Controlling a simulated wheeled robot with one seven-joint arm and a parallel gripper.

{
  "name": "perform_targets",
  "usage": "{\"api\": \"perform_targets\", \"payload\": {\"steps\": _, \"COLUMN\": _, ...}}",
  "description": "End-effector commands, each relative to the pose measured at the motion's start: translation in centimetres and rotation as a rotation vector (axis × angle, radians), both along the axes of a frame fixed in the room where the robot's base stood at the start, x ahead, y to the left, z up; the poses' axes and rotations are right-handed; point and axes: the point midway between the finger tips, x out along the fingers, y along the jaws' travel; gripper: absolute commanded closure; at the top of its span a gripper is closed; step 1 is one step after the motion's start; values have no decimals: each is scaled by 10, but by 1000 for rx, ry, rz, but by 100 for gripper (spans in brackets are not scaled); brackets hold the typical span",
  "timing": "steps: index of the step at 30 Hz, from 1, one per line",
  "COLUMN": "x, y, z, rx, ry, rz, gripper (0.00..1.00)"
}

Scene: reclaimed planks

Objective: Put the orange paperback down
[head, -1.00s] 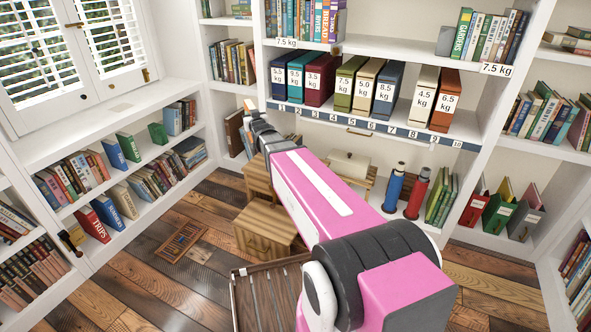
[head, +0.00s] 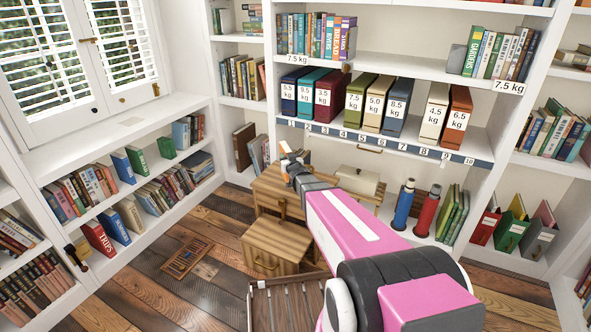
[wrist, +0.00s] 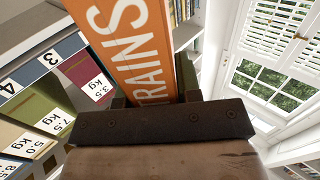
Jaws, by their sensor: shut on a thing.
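The orange paperback (wrist: 128,45), with "TRAINS" in white letters, fills the upper middle of the wrist view. My gripper (wrist: 152,98) is shut on it, with dark fingers on both sides of the book. In the head view my gripper (head: 291,163) is at the end of the pink arm, in front of the lower back shelves and above the wooden desk (head: 268,188). Only a small orange patch of the book (head: 285,147) shows there. The book appears clear of the shelves and desk.
Weight-labelled binders (head: 375,105) stand above a numbered strip (head: 385,142), with a gap before the last two. Floor at left is mostly open.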

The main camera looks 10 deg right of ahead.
Motion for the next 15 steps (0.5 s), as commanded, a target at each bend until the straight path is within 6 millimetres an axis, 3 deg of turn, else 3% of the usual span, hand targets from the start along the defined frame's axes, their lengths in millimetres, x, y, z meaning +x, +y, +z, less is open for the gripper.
{"api": "perform_targets", "payload": {"steps": 7, "x": 21, "y": -35, "z": -25, "rx": 1, "ry": -1, "rz": -1, "gripper": 100}}
{"api": "perform_targets", "payload": {"steps": 15, "x": 24, "y": -41, "z": -36, "rx": 0, "ry": -1, "rz": 1, "gripper": 100}}
